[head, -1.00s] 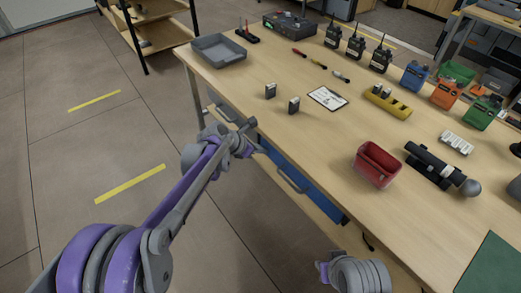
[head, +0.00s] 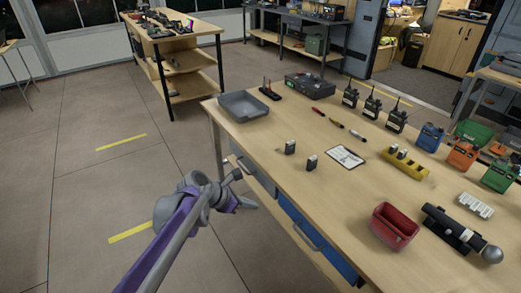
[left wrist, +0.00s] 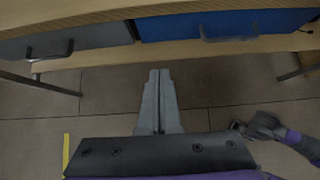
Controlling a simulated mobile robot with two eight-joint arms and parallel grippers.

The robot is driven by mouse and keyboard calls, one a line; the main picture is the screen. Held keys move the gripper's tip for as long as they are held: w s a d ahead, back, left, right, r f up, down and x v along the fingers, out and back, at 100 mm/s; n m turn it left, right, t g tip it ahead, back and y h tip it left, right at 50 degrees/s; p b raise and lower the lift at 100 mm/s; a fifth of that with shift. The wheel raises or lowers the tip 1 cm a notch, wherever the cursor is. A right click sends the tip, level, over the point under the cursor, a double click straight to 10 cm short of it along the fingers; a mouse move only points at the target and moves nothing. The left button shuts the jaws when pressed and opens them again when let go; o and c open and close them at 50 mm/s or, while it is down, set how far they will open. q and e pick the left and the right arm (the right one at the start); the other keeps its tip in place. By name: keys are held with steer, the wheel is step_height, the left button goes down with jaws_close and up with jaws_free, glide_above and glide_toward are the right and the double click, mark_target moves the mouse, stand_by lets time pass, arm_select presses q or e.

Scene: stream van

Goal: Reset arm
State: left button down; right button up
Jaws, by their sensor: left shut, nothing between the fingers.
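My left gripper (head: 236,175) is in front of the table's left edge, beside the grey drawer, over the floor. It also shows in the left wrist view (left wrist: 158,100), where its two fingers lie together with nothing between them. They point toward the drawers and appear apart from them. A grey and purple part of my other arm (left wrist: 268,128) seems to show at the right of the left wrist view. Its jaws cannot be made out, and it does not show in the head view.
The wooden table (head: 275,150) carries a grey tray (head: 244,107), a red bin (head: 394,226), radios (head: 396,120) and a microphone-like item (head: 460,233). A blue drawer (head: 318,240) with a handle is under its edge. Open floor (head: 70,200) lies to the left, before a shelf unit (head: 185,75).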

arm_select(q)
steer(key=shift+s, duration=0.15)
